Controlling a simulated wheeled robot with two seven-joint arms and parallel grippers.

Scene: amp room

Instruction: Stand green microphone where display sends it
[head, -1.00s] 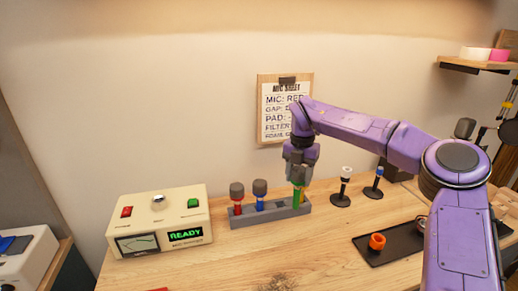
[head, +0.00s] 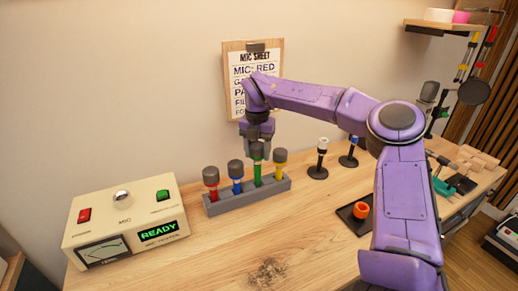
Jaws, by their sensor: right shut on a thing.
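The green microphone (head: 258,172) stands upright at the grey rack (head: 222,206), its lower end at a rack slot; I cannot tell whether it is lifted at all. My right gripper (head: 258,147) comes down from above and is shut on its dark head. Red (head: 211,180), blue (head: 236,173) and yellow (head: 280,164) microphones stand in the same rack. The display (head: 159,232) on the cream tester box (head: 90,230) reads READY in green. My left gripper is not in view.
A mic sheet (head: 240,70) on the wall reads "MIC: RED", partly covered by my right arm. Black stands with white (head: 322,145) and blue (head: 352,147) tops are right of the rack. The front tabletop is clear.

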